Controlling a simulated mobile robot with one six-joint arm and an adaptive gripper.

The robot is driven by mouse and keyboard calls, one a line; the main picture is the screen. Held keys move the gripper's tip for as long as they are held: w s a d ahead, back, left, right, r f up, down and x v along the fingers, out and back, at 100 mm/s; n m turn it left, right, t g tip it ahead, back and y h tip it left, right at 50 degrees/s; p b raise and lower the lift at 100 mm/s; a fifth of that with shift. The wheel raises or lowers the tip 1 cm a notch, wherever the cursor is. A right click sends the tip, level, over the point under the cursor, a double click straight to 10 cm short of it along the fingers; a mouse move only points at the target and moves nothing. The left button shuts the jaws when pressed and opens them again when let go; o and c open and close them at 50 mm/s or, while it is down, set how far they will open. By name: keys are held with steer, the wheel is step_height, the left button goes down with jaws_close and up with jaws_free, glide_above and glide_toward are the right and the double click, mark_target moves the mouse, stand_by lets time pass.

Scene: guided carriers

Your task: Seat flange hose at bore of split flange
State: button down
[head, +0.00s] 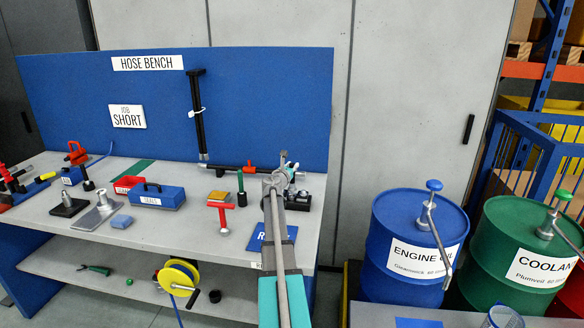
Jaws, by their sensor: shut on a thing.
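My gripper (283,164) is above the right part of the bench, mostly hidden by my own arm. It is shut on what looks like a dark flange hose (222,167), which extends left from it with a red band near the gripper. The grip itself is too small to make out. A black block with silver fittings (299,200), possibly the split flange, sits just right of and below my gripper. Its bore cannot be made out. Another black hose (198,115) with a white tag hangs upright on the blue back panel.
On the bench (180,240) stand a blue seals box (158,196), a red bin (128,184), a red-handled tool (221,212), a green bottle-like part (241,190) and a grey plate with a post (99,213). Blue (412,250) and green (515,255) drums stand right. The bench's front middle is clear.

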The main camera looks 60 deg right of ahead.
steer(key=shift+f+b, duration=1.15)
steer(key=shift+f, duration=0.05)
stand_by(1.3)
steer(key=shift+c, duration=2.1)
jaws_free()
steer(key=shift+a, duration=0.1)
steer(key=s+a, duration=0.2)
steer(key=a, duration=0.9)
steer(key=shift+a, duration=0.3)
steer(key=shift+s, duration=0.1)
